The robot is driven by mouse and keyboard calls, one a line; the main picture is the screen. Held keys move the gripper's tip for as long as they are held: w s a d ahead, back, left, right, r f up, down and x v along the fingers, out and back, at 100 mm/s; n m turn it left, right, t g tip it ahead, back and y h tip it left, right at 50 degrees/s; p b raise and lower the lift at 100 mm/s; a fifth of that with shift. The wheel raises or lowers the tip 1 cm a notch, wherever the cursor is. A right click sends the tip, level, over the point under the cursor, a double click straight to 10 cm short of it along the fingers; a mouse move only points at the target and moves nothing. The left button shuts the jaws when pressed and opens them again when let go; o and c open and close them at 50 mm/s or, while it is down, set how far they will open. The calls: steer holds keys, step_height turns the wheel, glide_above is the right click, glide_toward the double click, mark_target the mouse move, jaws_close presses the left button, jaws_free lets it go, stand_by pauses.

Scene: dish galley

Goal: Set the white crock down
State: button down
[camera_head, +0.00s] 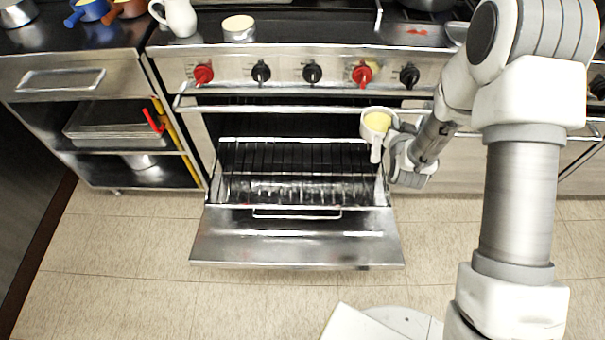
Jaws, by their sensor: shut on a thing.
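My gripper (397,135) is shut on the white crock (369,133), a small round pot with pale yellow contents and a stubby handle toward the camera. The gripper holds it from the right side, and the fingertips are partly hidden. The crock appears upright and in the air, in front of the right side of the open oven (190,135). The picture does not show exactly how high it is.
The oven door (296,240) is folded down, with a wire rack (300,160) above it. The floor (130,260) in front is clear.

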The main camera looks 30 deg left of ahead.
steer(key=s+a+f+n+g+y+b, duration=0.1)
steer(key=s+a+f+b, duration=0.15)
steer(key=a+f, duration=0.35)
steer(key=s+a+f+n+y+b, duration=0.1)
steer(key=s+a+f+y, duration=0.1)
steer(key=s+a+f, duration=0.35)
steer(key=b, duration=0.4)
glide_above(337, 159)
step_height(337, 159, down, 8)
steer(key=f, duration=0.1)
steer(key=shift+a+f+b, duration=0.1)
steer(key=shift+f+b, duration=0.55)
steer(key=shift+f, duration=1.05)
steer(key=shift+f, duration=0.15)
steer(key=c, duration=1)
jaws_free()
steer(key=shift+o, duration=0.2)
